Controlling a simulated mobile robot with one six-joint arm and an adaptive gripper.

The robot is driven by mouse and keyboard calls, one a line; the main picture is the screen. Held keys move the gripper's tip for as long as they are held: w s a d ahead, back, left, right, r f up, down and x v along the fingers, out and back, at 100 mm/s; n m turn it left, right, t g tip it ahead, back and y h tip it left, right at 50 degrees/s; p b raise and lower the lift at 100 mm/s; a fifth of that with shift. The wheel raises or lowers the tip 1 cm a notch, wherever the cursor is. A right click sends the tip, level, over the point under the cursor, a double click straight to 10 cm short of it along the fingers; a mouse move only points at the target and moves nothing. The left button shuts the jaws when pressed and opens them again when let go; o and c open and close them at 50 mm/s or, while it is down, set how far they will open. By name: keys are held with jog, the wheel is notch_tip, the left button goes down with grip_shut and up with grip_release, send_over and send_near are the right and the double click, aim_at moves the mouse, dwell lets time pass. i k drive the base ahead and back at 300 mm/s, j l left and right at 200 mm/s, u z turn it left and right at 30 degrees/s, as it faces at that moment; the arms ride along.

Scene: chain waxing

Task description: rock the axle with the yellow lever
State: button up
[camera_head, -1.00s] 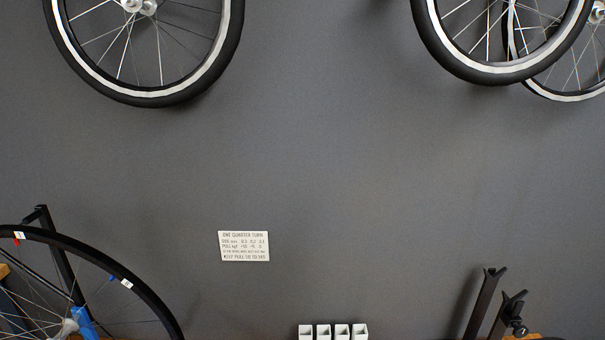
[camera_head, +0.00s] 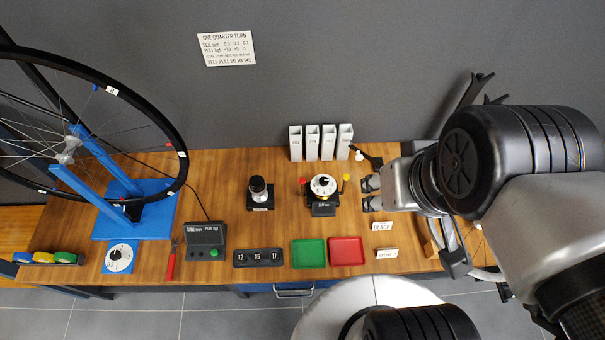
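The yellow lever (camera_head: 346,178) is a small yellow-tipped stick on the right side of a black and white dial device (camera_head: 323,187) on the wooden bench. A red-tipped stick (camera_head: 302,181) stands on the device's left side. My gripper (camera_head: 370,193) comes in from the right at bench height in the picture, its fingers toward the device. The two fingers are apart with nothing seen between them, a short gap right of the yellow lever. The axle at the wheel's hub (camera_head: 68,150) shows at the left, in a blue stand (camera_head: 130,215).
A black knobbed device (camera_head: 260,194), a display box (camera_head: 205,240), a number counter (camera_head: 258,258), a green tray (camera_head: 308,254) and a red tray (camera_head: 347,251) sit on the bench. White boxes (camera_head: 320,143) stand behind. Small signs (camera_head: 383,226) lie below my gripper.

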aim_at(346, 176)
jog(key=z, duration=2.1)
jog(key=k+j, duration=0.45)
